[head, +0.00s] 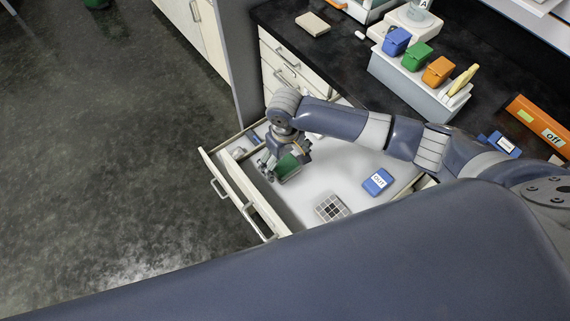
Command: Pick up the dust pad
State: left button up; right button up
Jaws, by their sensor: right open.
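An open drawer (315,185) with a white floor juts from the cabinet. My right gripper (284,161) hangs over its left part, open, with its fingers pointing down. A dark green block-like thing (288,166) shows at the fingers; it may be the dust pad, but I cannot tell for sure. I cannot tell whether the fingers touch it. A grey and black gridded square (331,208) and a blue box marked OUT (378,182) lie in the drawer to the right. My left gripper is not in view.
A beige flat block (313,24) lies on the black counter (345,55). A white rack (415,88) there holds blue, green and orange bins. An orange "off" box (540,125) stands at the right. The dark floor (110,170) left of the drawer is clear.

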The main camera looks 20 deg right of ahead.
aim_at(285, 164)
jog(key=shift+s+f, duration=0.1)
jog(key=shift+f, duration=0.75)
jog(key=shift+s, duration=0.1)
jog(key=c, duration=1.2)
notch_tip(285, 164, up, 10)
jog(key=shift+r+b, duration=0.1)
jog(key=shift+b, duration=0.3)
